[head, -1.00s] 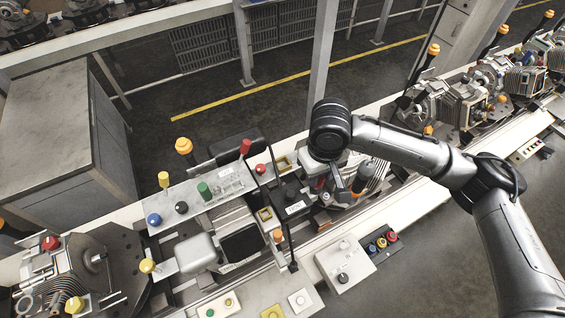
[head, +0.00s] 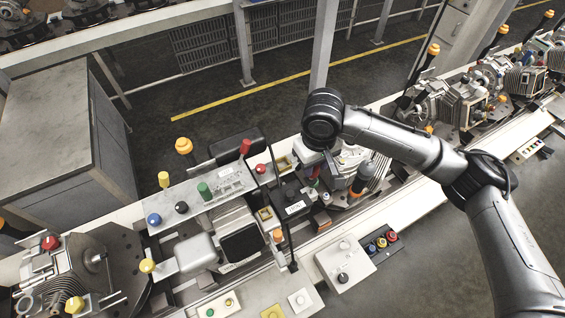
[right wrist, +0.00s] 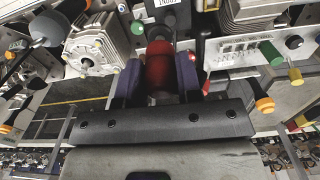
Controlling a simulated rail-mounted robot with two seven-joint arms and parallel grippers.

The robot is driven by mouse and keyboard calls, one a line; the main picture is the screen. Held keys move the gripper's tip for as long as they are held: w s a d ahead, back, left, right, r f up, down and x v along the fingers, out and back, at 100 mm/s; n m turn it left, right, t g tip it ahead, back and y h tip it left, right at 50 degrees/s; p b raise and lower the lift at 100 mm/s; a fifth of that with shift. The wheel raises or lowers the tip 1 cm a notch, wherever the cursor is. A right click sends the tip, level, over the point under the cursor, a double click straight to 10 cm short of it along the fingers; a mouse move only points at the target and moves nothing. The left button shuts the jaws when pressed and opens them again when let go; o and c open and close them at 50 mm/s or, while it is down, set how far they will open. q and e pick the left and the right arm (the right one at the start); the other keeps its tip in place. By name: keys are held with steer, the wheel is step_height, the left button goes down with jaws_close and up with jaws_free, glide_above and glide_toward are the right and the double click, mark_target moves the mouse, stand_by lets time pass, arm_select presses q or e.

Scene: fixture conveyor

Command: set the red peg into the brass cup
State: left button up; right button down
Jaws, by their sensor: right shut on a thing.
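My right gripper (right wrist: 159,80) is shut on the red peg (right wrist: 162,68), which sits upright in the picture between its two dark blue finger pads. In the head view the right gripper (head: 315,170) is small and partly covered by my wrist, above the work area right of the dark box. Two square brass-rimmed holders stand left of it: one at the back (head: 284,163) and one farther forward (head: 265,213). I cannot tell which is the brass cup. The peg's lower end is hidden. My left gripper is not in view.
A dark box with a white label (head: 294,207) stands close to the gripper. A taller red handle (head: 245,148), a red button (head: 260,168) and a green knob (head: 204,190) stand to the left. A control box (head: 344,262) is in front.

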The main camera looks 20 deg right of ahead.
steer(key=w+n, duration=0.1)
steer(key=w, duration=0.5)
steer(key=shift+a, duration=0.15)
stand_by(1.4)
steer(key=shift+w, duration=1.2)
steer(key=shift+w+a+n, duration=0.1)
steer(key=shift+w+n, duration=0.2)
steer(key=shift+w, duration=1.15)
steer(key=shift+w, duration=0.55)
steer(key=shift+w, duration=0.1)
steer(key=shift+w+n, duration=0.3)
steer(key=shift+w, duration=0.45)
